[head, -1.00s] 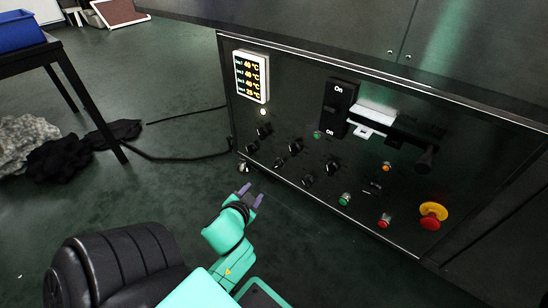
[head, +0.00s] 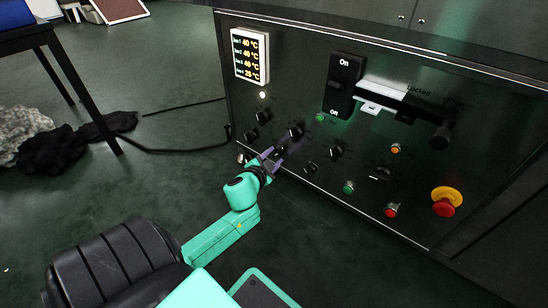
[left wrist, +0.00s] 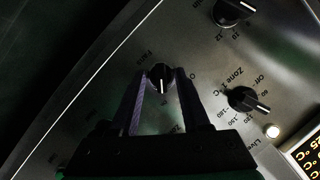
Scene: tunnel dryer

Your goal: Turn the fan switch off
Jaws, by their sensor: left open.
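The fan switch (left wrist: 160,77) is a small black round knob with a white mark, on the dark metal control panel. In the left wrist view it has a "Fans" label beside it and lies between my two finger tips. In the head view my left gripper (head: 272,157) is at the lower left of the panel, over the knob, partly hiding it. The gripper is open, one finger on each side of the knob. I cannot tell whether the fingers touch it. My right gripper is not in view.
Other black knobs sit close by, such as a zone knob (left wrist: 248,101). A lit temperature display (head: 250,56) is above left. A large On/Off switch (head: 344,85), green and red buttons, and a yellow-red emergency stop (head: 446,201) are to the right.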

